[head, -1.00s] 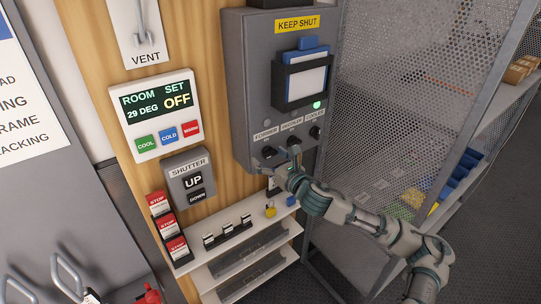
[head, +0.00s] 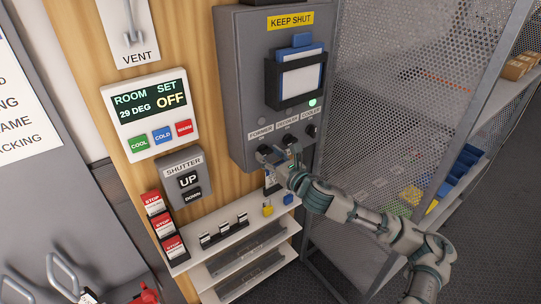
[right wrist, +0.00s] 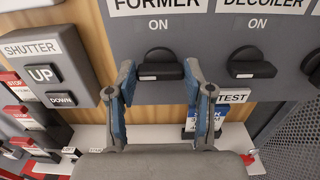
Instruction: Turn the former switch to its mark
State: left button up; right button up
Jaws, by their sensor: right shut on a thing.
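The grey control box (head: 228,90) is headed KEEP SHUT and has a row of dark knobs along its lower front. In the head view the gripper partly hides the knob. My left gripper is not in view.
The decoiler knob (right wrist: 251,66) is close to the right of the gripper, and the cooler knob (head: 312,131) is beyond it. The shutter buttons (head: 183,178) are to the left. A shelf with a yellow padlock (head: 267,209) is below. A mesh cage (head: 400,100) stands right.

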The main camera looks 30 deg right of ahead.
jog(key=shift+r, duration=0.1)
jog(key=m+p, duration=0.2)
jog(key=m, duration=0.2)
jog(key=shift+d, duration=0.15)
jog(key=m+p, duration=0.1)
jog(key=m, duration=0.3)
jog(key=shift+d+m+p, duration=0.1)
jog(key=shift+m+p, duration=0.2)
jog(key=m+p, duration=0.1)
jog(key=m, duration=0.4)
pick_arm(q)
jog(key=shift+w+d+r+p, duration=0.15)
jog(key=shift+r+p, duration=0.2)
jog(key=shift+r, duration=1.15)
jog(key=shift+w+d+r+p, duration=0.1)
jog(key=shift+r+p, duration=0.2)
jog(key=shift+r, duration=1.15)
pick_arm(e)
jog(key=shift+f+m, duration=0.15)
jog(key=shift+m, duration=0.95)
jog(key=shift+f+m, duration=0.15)
jog(key=shift+m, duration=0.95)
